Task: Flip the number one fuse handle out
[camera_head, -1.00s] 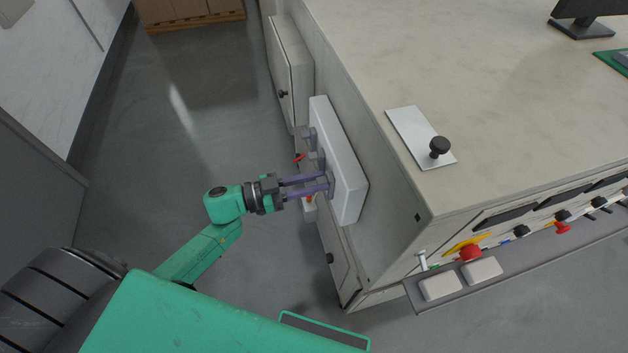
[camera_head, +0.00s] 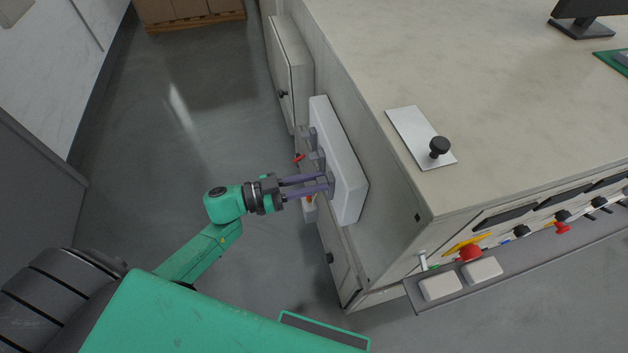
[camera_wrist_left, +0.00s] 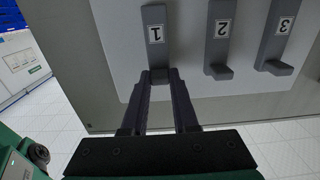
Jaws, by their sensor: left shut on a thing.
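The number one fuse handle (camera_wrist_left: 155,32) is a grey bar with a "1" label on a white panel (camera_wrist_left: 120,40) in the left wrist view. My left gripper (camera_wrist_left: 160,78) is shut on the lower end of this handle, and its fingertips hide that end. The number two handle (camera_wrist_left: 219,38) and number three handle (camera_wrist_left: 277,38) sit to its right, each with a lip at the bottom. In the head view my left gripper (camera_head: 328,185) reaches the white panel (camera_head: 345,185) on the cabinet's side. My right gripper is not in view.
The cabinet's worktop (camera_head: 480,80) carries a metal plate with a black knob (camera_head: 439,146). A red button (camera_head: 470,253) and switches line its front face. A red part (camera_head: 299,158) sticks out beside the panel. The floor left of the cabinet is clear.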

